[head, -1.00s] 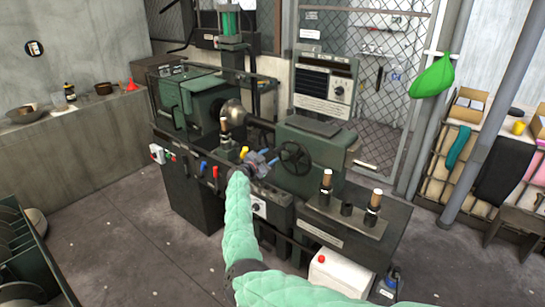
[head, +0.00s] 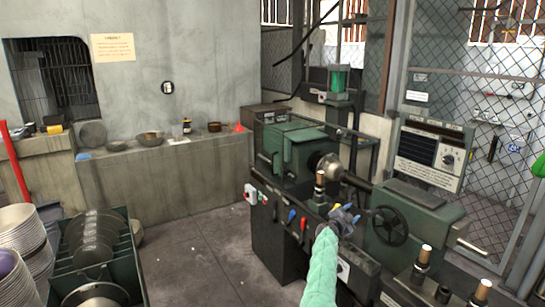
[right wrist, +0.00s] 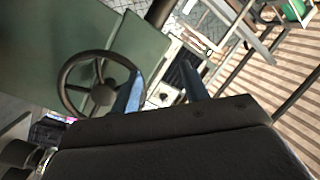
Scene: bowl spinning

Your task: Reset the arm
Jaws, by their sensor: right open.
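My right arm, in a pale green sleeve, comes up from the bottom of the head view. Its gripper (head: 345,217) is in front of the green spinning lathe (head: 405,215), left of the handwheel (head: 388,226). In the right wrist view, the two blue fingers of the gripper (right wrist: 162,70) stand apart with nothing between them. The handwheel (right wrist: 100,88) shows beyond them to the left. The round metal chuck (head: 327,168) of the lathe carries no clear bowl. My left gripper is out of view.
A green rack of discs (head: 103,245) and stacked bowls (head: 18,235) stand at the lower left. A concrete ledge (head: 180,155) with small dishes runs along the wall. Levers (head: 292,216) stick out of the lathe's front. Floor between the rack and lathe is clear.

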